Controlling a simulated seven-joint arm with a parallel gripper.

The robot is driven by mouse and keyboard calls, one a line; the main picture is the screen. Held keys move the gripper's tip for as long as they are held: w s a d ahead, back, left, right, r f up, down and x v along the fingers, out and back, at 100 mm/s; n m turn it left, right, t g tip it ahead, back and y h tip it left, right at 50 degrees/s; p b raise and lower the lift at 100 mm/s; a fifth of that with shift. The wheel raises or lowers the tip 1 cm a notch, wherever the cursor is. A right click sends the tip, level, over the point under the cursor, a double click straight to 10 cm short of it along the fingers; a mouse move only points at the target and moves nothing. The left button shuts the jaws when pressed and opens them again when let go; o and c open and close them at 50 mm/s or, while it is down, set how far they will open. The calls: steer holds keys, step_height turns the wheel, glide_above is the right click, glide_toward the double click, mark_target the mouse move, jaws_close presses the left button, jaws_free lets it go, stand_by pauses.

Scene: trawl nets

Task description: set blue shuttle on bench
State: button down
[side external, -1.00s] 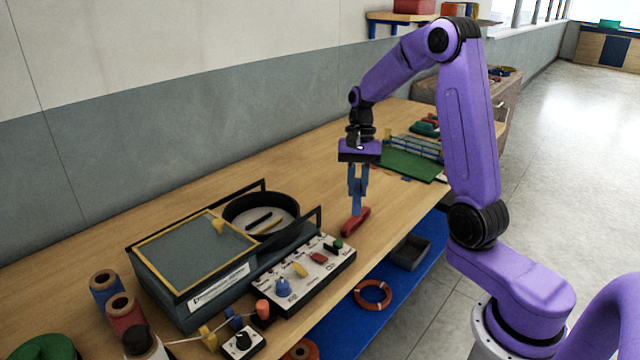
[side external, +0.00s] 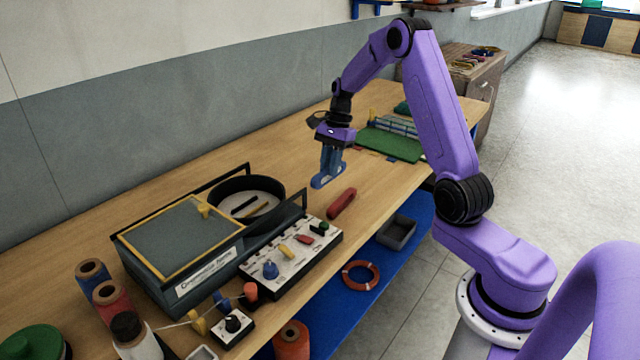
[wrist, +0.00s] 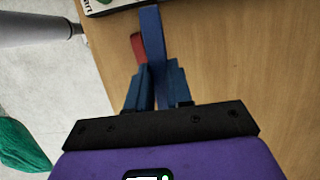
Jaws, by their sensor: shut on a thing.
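My gripper (side external: 331,160) is shut on the blue shuttle (side external: 324,178), which hangs at a slant from the fingertips. It is over the bench (side external: 290,165), between the round black tray and the green board; whether its low end touches the wood I cannot tell. The wrist view also shows the blue shuttle (wrist: 152,38) reaching out past the fingers. A red shuttle (side external: 342,202) lies on the bench nearer the front edge, apart from the gripper. In the wrist view the red shuttle (wrist: 138,48) is partly hidden behind the blue one.
A round black tray (side external: 278,205) and a white control panel (side external: 318,252) stand to the left. A green board (side external: 392,146) with a small net frame lies behind on the right. Spools (side external: 110,305) stand at the front left. Bare wood surrounds the gripper.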

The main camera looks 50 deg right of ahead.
steer(key=w+f, duration=0.2)
steer(key=w+d+f, duration=0.1)
steer(key=w+f, duration=0.1)
steer(key=f, duration=0.1)
steer(key=shift+w+d+f, duration=0.1)
steer(key=shift+d+f, duration=0.1)
steer(key=shift+f, duration=0.05)
steer(key=shift+w+f, duration=0.1)
steer(key=shift+f, duration=1.55)
steer(key=shift+f, duration=0.15)
steer(key=c, duration=1)
jaws_free()
